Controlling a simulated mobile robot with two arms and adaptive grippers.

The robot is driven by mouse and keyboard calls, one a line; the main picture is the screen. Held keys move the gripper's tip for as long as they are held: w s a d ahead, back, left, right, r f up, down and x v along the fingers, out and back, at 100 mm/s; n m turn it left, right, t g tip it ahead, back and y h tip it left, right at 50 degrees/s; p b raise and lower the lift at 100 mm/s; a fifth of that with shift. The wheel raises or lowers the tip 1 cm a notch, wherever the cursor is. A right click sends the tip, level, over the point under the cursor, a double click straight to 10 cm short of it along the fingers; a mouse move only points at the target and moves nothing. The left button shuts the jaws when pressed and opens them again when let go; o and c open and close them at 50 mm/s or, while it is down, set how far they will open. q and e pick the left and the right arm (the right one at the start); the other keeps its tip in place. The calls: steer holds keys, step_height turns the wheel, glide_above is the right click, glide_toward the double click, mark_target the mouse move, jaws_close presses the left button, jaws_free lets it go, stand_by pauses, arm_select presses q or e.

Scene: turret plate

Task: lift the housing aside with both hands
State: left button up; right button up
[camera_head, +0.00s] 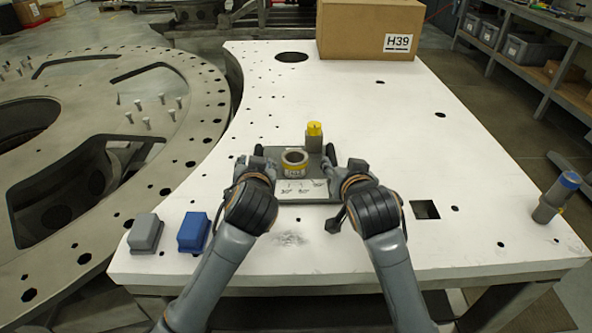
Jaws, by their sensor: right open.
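What looks like the housing is a grey base (283,151) in the middle of the white table. It has dark side grips, a round collar with a yellow band (295,162) and a white panel with angle marks (300,187). A grey block with a yellow cap (314,130) stands at its back right. My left gripper (259,160) is at its left side; its fingers are too small and hidden to tell open from shut. My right gripper (336,168) is open at its right side. I cannot tell whether either touches it.
A cardboard box marked H39 (368,30) stands at the back of the white table (400,115). Grey (145,232) and blue (194,231) blocks sit front left. A blue-capped cylinder piece (556,196) is at the right edge. The table has several holes; its right middle is clear.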

mark_target(257, 154)
arm_select(q)
steer(key=x, duration=0.7)
steer(key=shift+w+f, duration=0.1)
steer(key=shift+w, duration=0.2)
arm_select(e)
steer(key=x, duration=0.7)
steer(key=shift+w, duration=0.3)
arm_select(q)
jaws_close()
arm_select(e)
steer(key=shift+f, duration=0.1)
jaws_close()
arm_select(q)
steer(key=shift+r, duration=0.3)
arm_select(e)
steer(key=shift+r, duration=0.3)
arm_select(q)
steer(key=shift+w, duration=0.15)
arm_select(e)
steer(key=shift+w, duration=0.15)
